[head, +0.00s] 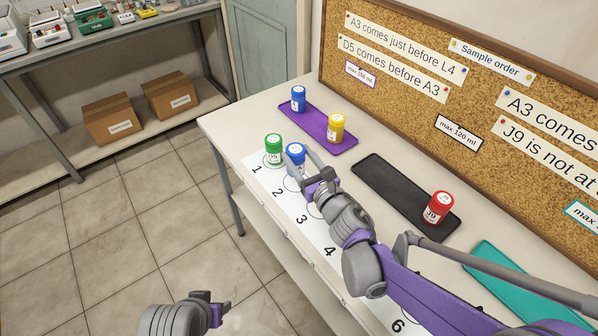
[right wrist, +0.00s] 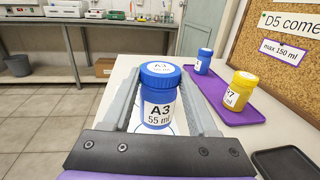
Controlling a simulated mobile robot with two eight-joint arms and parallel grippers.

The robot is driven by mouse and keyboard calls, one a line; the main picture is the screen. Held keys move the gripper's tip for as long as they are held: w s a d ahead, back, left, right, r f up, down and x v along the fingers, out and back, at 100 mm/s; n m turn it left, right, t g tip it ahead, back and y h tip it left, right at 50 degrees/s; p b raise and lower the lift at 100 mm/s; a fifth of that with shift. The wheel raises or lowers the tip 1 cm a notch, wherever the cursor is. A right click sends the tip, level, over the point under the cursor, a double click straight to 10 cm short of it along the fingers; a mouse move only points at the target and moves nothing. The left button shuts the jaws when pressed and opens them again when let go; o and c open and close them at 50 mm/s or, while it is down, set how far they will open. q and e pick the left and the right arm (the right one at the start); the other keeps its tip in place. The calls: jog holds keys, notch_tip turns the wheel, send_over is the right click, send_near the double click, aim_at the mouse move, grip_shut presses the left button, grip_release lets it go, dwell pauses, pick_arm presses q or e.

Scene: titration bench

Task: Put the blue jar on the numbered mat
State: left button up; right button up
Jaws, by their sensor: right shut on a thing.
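The blue jar (head: 295,154) with a white label reading A3, 55 ml, is upright between the fingers of my right gripper (head: 311,172). It also shows in the right wrist view (right wrist: 160,98), with the fingers on both sides. The jar is over the circle beside number 2 on the white numbered mat (head: 318,236). I cannot tell whether its base touches the mat. A green jar (head: 273,149) labelled D5 stands on the circle beside number 1. My left gripper (head: 218,308) is low at the bottom of the head view, away from the bench; its jaw opening is unclear.
A second blue jar (head: 298,99) and a yellow jar (head: 336,128) stand on a purple tray (head: 310,126). A red jar (head: 438,208) labelled J9 stands on a black tray (head: 385,185). A teal tray (head: 500,268) lies nearer. A corkboard (head: 400,85) stands behind.

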aim_at(300, 169)
jog(key=shift+f+b, duration=0.55)
jog(key=shift+f, duration=1.4)
jog(key=shift+f, duration=0.15)
jog(key=o, duration=1.4)
jog(key=shift+r, duration=0.25)
jog(key=v, duration=1.2)
jog(key=shift+f+p, duration=0.1)
jog(key=shift+p, duration=0.2)
